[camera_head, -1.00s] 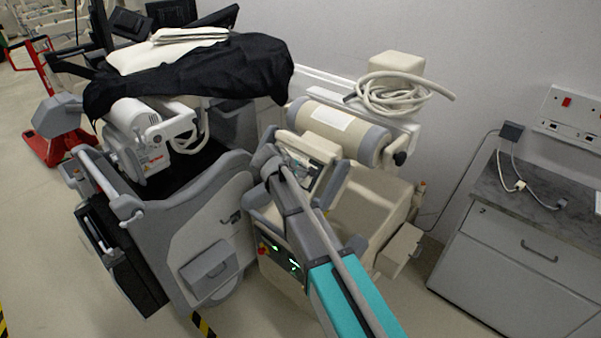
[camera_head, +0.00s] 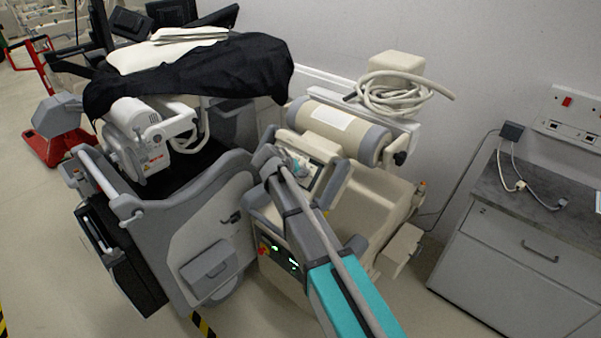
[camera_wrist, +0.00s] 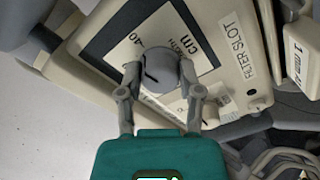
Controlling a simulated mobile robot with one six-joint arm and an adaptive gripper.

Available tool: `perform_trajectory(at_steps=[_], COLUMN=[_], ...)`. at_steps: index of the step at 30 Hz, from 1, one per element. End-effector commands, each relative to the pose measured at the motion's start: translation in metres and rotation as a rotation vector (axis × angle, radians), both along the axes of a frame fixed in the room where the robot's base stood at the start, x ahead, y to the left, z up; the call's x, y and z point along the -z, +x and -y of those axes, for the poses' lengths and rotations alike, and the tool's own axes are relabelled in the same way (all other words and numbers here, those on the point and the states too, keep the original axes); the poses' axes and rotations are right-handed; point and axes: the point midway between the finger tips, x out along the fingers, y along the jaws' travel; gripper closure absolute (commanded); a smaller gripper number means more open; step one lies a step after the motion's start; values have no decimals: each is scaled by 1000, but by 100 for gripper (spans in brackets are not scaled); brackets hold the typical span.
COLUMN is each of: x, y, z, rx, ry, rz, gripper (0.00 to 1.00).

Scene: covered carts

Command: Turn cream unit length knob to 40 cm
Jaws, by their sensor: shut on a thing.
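The cream unit (camera_head: 345,215) stands right of the grey cart, with its tilted control panel (camera_head: 318,171) facing up. In the wrist view the round grey length knob (camera_wrist: 158,73) sits on a white scale plate. My gripper (camera_wrist: 160,78) has one finger on each side of the knob and is shut on it. A dark line shows on the knob's left part. The "40" mark (camera_wrist: 132,42) lies up and left of the knob, with "cm" at its upper right. Other scale marks are partly hidden. In the head view, my arm hides the knob.
A "FILTER SLOT" label (camera_wrist: 237,45) is on the panel right of the knob. A cream cylinder (camera_head: 340,132) and coiled hose (camera_head: 390,97) are behind the panel. The grey cart (camera_head: 205,225) is close on the left. A drawer cabinet (camera_head: 520,250) stands at right, with floor between.

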Motion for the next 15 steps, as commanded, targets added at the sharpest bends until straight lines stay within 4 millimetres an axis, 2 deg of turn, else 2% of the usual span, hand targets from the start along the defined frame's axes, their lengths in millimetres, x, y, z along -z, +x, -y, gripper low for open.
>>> perform_trajectory(at_steps=[15], x=[0], y=[0], z=[0], rx=[127], ry=[105], rz=[80], gripper=[100])
